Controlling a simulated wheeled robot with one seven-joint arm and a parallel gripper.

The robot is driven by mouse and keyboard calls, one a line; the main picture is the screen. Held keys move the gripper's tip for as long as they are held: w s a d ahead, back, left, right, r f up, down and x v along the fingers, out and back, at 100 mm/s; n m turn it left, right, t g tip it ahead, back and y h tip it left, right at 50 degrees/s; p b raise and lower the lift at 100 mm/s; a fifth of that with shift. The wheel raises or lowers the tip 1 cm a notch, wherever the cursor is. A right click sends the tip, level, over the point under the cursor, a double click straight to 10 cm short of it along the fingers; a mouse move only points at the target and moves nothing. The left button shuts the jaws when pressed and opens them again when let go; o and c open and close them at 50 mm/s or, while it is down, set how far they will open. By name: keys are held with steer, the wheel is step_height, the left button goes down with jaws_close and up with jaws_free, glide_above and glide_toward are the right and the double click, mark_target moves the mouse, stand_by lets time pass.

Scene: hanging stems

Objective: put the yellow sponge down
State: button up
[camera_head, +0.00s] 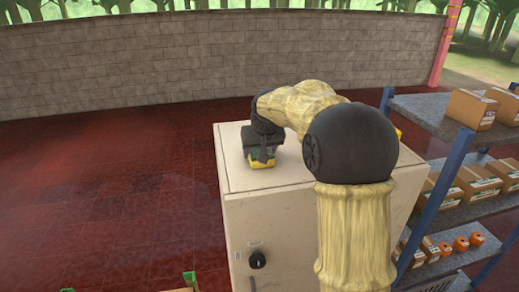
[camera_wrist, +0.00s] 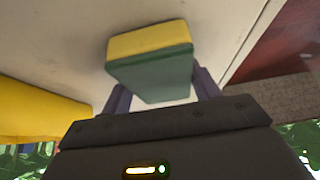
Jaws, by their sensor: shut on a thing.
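The yellow sponge (camera_head: 262,163) has a green layer and is at the top of a cream cabinet (camera_head: 234,172), near its left side. In the wrist view the sponge (camera_wrist: 148,44) is between my two dark fingers, its green side toward the camera. My gripper (camera_head: 263,152) is shut on it and points down; it also shows in the wrist view (camera_wrist: 162,88). The sponge is at or just above the cabinet top; I cannot tell whether it touches. My gripper hides part of the sponge in the head view.
Another yellow thing (camera_wrist: 40,108) is at the left in the wrist view. A shelf rack (camera_head: 420,115) with cardboard boxes (camera_head: 470,109) and small orange items (camera_head: 461,244) stands right of the cabinet. Red tiled floor (camera_head: 100,190) lies open at the left, before a block wall (camera_head: 200,60).

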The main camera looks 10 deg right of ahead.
steer(key=o, duration=0.9)
steer(key=shift+f, duration=0.1)
steer(key=shift+o, duration=0.2)
steer(key=shift+s+r, duration=0.2)
steer(key=shift+r, duration=0.35)
steer(key=b+v, duration=0.2)
steer(key=v, duration=0.9)
steer(key=shift+b, duration=0.3)
